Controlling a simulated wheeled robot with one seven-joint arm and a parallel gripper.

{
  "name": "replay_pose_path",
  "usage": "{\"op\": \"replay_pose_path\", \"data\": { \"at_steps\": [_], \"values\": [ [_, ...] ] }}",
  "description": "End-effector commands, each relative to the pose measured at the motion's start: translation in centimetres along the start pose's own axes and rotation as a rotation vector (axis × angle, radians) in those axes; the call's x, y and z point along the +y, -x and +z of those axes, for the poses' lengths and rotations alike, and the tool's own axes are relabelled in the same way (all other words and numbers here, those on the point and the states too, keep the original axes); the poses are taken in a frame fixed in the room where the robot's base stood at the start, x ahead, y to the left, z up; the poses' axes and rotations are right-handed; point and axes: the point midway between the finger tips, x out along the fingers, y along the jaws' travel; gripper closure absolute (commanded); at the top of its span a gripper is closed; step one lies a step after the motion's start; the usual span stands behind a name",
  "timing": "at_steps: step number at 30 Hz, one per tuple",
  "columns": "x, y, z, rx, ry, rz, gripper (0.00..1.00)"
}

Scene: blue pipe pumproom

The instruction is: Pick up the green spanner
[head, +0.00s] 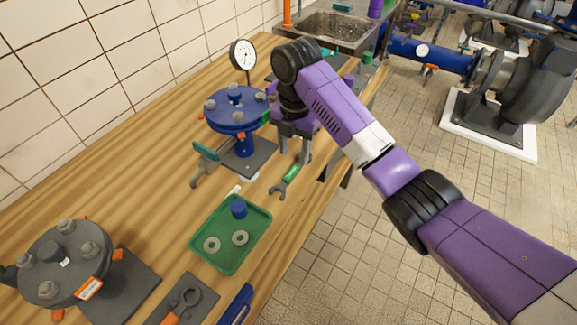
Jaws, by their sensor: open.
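The green spanner (291,174) lies on the wooden workbench (150,178), right of the blue flanged fitting and near the bench's front edge. Its grip is green and its grey open jaw points down-left in the head view. Its upper end is close to my gripper and partly hard to make out. My gripper (296,140) is open and points down at the bench, just above and beyond the green grip in the picture. I cannot tell whether a finger touches the spanner.
The blue flanged fitting (236,108) on its grey plate stands close left of my gripper, with a dial gauge (243,55) behind. A green tray (227,259) holds rings and a blue part. A grey flanged fitting (66,262) stands lower left. A sink (338,29) is at the back.

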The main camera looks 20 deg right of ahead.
Motion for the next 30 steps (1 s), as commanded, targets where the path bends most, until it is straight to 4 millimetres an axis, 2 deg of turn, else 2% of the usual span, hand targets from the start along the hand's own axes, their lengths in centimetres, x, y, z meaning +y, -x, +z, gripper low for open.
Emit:
{"op": "replay_pose_path", "data": {
  "at_steps": [8, 16, 26, 30],
  "values": [
    [0.0, -2.8, -0.2, 0.002, -0.001, -0.001, 0.53],
    [0.2, -6.5, -0.6, 0.001, -0.002, -0.001, 0.53],
    [0.2, -7.2, -0.6, -0.001, -0.001, 0.001, 0.53],
    [0.2, -7.2, -0.6, -0.001, -0.001, 0.001, 0.80]
  ]
}}
